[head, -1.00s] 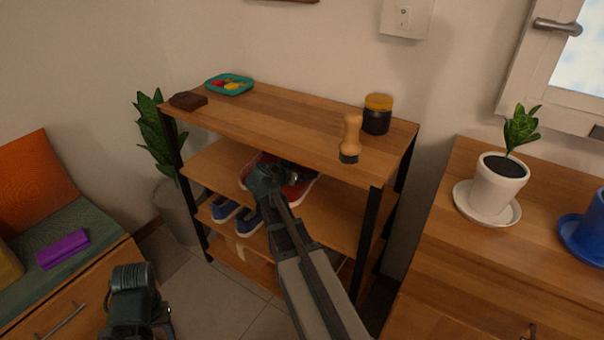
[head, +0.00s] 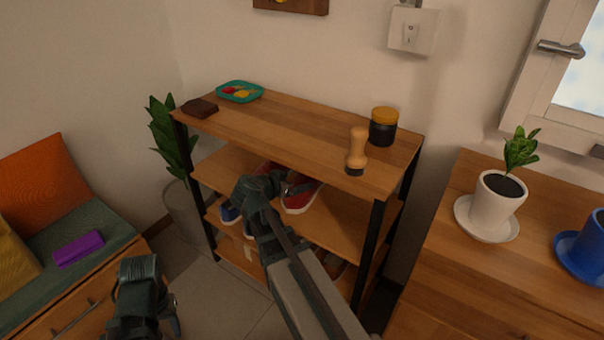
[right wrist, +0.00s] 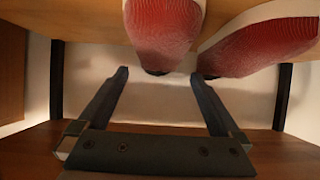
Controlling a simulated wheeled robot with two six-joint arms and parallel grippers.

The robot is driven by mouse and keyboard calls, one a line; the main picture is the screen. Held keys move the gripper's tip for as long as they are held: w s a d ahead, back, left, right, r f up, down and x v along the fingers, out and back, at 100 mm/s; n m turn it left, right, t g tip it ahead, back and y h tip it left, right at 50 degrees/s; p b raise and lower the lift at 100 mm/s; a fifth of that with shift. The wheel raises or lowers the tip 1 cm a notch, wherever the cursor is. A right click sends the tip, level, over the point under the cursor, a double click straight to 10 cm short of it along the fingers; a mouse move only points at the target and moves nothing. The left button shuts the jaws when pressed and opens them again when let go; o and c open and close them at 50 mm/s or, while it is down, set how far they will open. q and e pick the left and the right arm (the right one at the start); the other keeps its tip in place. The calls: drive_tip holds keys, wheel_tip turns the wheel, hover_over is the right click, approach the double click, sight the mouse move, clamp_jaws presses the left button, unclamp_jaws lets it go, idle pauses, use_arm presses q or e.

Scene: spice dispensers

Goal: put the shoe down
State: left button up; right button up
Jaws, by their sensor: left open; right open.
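A pair of red shoes with pale soles stands on the upper inner shelf of the rack. One red shoe (head: 301,199) shows to the right of my right gripper (head: 285,187); the other is mostly hidden behind it in the head view. In the right wrist view, both the left red shoe (right wrist: 165,30) and the right red shoe (right wrist: 258,46) lie beyond the open fingers of my right gripper (right wrist: 160,75). Nothing is between those fingers. My left gripper (head: 172,315) is low at the left, open and apart from the rack.
The wooden rack (head: 280,120) holds a teal tray (head: 240,91), brown wallet (head: 199,108), shoe brush (head: 356,152) and dark jar (head: 383,127) on top. Blue shoes (head: 229,213) sit on a lower shelf. A bench stands left, a cabinet with potted plant (head: 500,200) right.

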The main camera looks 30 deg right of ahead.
drive_tip(key=shift+p+v, duration=0.4)
drive_tip(key=shift+v, duration=0.95)
drive_tip(key=s+a+f+n+g+y, duration=0.1)
drive_tip(key=s+a+f+n+y, duration=0.2)
drive_tip(key=a, duration=0.7)
drive_tip(key=s+a+f+n+g+y, duration=0.2)
drive_tip(key=s+a+n, duration=0.5)
drive_tip(key=a, duration=0.4)
drive_tip(key=s+a+f+n+g+y, duration=0.2)
drive_tip(key=s+a+f+n+y, duration=0.2)
drive_tip(key=a, duration=0.6)
wheel_tip(320, 180, down, 2)
drive_tip(key=s+n, duration=0.2)
drive_tip(key=n, duration=0.1)
drive_tip(key=shift+a+f+y, duration=0.15)
drive_tip(key=shift+a+y, duration=0.25)
